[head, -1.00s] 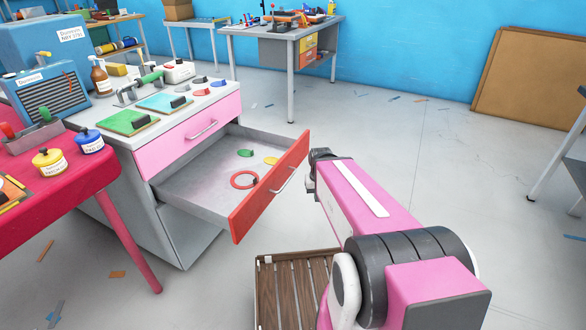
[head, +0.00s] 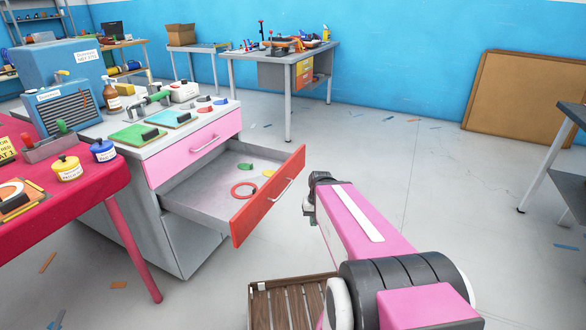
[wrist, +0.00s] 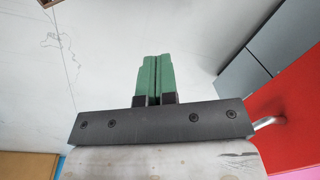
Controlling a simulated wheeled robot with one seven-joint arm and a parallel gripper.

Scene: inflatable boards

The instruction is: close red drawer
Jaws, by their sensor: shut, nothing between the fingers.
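The red drawer (head: 262,206) is pulled far out of the grey cabinet, below a shut pink drawer (head: 190,149). Its red front carries a silver handle (head: 281,190).
The cabinet top (head: 150,135) holds green and blue boards, a bottle and small parts. A red table (head: 85,185) stands at the left. A slatted wooden crate (head: 290,300) is low in front. Open floor lies right of the drawer; a grey desk (head: 310,52) stands behind.

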